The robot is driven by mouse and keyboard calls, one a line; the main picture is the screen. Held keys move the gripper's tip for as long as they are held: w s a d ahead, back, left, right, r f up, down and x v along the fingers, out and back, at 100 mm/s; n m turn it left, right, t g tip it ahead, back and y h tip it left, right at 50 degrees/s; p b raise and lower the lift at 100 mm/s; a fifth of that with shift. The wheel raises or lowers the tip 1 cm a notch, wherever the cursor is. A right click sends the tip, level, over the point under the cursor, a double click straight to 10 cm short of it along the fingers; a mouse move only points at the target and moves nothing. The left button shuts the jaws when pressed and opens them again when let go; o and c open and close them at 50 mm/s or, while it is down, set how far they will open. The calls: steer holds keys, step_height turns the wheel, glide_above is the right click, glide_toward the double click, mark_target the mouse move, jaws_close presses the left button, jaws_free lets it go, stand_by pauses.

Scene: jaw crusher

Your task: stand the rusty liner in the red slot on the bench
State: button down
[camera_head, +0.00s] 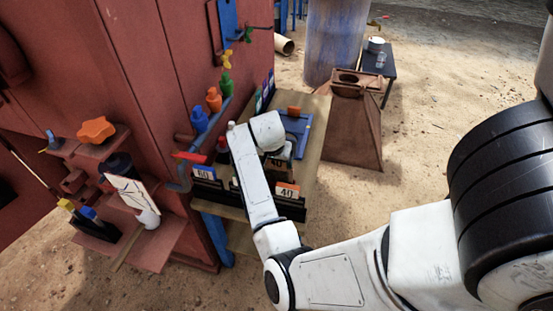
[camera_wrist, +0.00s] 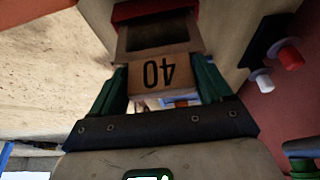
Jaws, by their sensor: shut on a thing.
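My gripper (camera_wrist: 160,85) is shut on a brown, rusty-looking block, the liner (camera_wrist: 160,75), marked "40", which reads upside down in the wrist view. Its green fingers press on both sides. In the head view the held liner (camera_head: 278,164) shows just below my wrist, over the bench (camera_head: 309,165); whether it touches the bench is unclear. A dark panel and a red bar (camera_wrist: 155,10) lie past the label in the wrist view; I cannot tell whether the bar is the red slot. My arm hides part of the bench.
Black holders with a blue "60" card (camera_head: 203,173) and an orange "40" card (camera_head: 287,190) line the bench's near edge. A blue tray (camera_head: 303,122) lies behind my wrist. Coloured bottles (camera_head: 213,99) stand along the red machine wall (camera_head: 150,60). A rusty hopper (camera_head: 352,130) stands to the right.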

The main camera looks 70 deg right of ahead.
steer(key=shift+f, duration=0.25)
steer(key=shift+c, duration=1.3)
jaws_free()
steer(key=shift+o, duration=1.3)
steer(key=shift+f, duration=0.1)
steer(key=v, duration=1.1)
